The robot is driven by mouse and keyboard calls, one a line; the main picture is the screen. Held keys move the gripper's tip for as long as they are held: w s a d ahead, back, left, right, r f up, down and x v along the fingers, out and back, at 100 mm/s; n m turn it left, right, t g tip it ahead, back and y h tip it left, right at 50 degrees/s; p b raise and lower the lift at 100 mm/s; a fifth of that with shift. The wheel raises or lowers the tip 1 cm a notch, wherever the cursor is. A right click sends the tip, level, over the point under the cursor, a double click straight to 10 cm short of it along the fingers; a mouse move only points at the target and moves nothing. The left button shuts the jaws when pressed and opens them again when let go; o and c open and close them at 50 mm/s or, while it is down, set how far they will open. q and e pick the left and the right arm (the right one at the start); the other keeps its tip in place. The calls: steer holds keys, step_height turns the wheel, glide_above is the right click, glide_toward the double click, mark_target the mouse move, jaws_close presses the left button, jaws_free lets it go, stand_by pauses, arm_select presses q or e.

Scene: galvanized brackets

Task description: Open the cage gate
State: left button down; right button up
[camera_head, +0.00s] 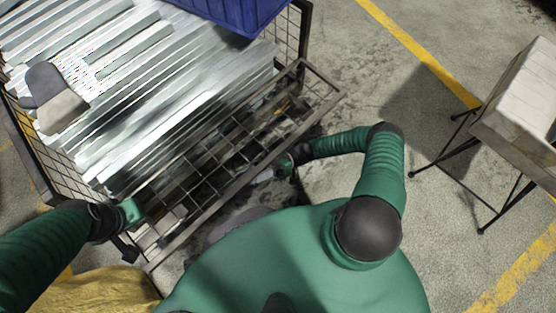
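The cage gate (232,187) is a dark wire-mesh panel along the cage's near side, in the middle of the head view. Its long top rail runs diagonally from lower left to upper right, apart from the metal stack behind it. My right gripper (268,174) is at the outer side of the gate near the middle of its rail. My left gripper (131,212) is at the gate's left end, by the cage's corner. The fingers of both are small and partly hidden, so I cannot tell whether either grips the gate.
Long galvanized metal pieces (150,85) fill the cage. A grey-and-beige object (58,100) lies on them at left, and a blue crate (235,12) is at the back. A yellowish sack (90,290) is at lower left. A pale box on a thin-legged stand (515,100) is at right. Floor between is clear.

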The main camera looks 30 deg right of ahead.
arm_select(q)
steer(key=shift+f+b, duration=0.35)
steer(key=shift+b, duration=0.15)
arm_select(e)
steer(key=v, duration=1.3)
steer(key=shift+d, duration=0.35)
steer(key=shift+f, duration=0.2)
